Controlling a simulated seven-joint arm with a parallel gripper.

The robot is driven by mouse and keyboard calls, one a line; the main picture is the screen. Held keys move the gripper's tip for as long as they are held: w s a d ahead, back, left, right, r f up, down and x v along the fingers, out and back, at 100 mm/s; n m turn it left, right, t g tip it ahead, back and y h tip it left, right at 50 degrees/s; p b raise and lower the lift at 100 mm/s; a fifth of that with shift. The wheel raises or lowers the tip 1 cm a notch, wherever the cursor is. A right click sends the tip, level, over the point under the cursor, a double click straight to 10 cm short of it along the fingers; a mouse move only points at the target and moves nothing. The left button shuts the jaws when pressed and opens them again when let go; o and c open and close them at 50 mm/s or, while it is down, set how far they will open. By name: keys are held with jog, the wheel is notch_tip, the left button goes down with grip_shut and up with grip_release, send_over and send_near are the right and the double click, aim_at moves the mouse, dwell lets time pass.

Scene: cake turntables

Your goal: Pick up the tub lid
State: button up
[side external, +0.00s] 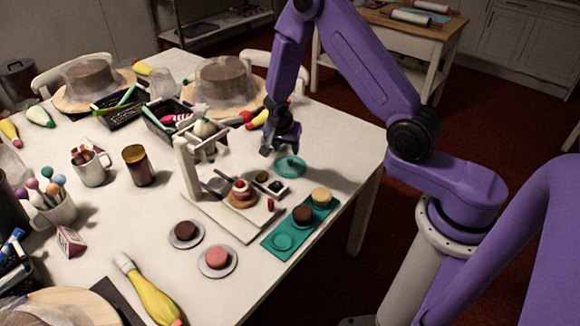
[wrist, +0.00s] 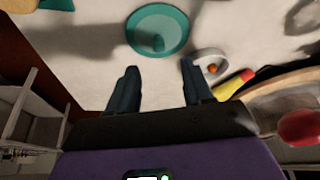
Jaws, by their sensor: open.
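The tub lid looks to be the round teal disc (side external: 291,167) lying flat on the white table near its right edge. In the wrist view the teal disc (wrist: 176,20) shows a raised rim and a small teal knob at its middle. My gripper (side external: 281,149) is above the table, just behind and slightly left of the disc in the side view. In the wrist view my gripper (wrist: 160,78) has its two dark fingers spread apart with nothing between them. The disc lies beyond the fingertips, roughly centred between them.
A small tray with little tubs (side external: 268,186) and a white stand (side external: 187,168) are close to the disc. A teal mat (side external: 275,243) holds small cakes in front. Piping bags (side external: 262,118) lie behind. The table's right edge is near, with bare tabletop beside the disc.

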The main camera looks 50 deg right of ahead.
aim_at(290, 160)
jog(key=shift+x, duration=4.05)
jog(key=shift+s+a, duration=0.1)
grip_shut()
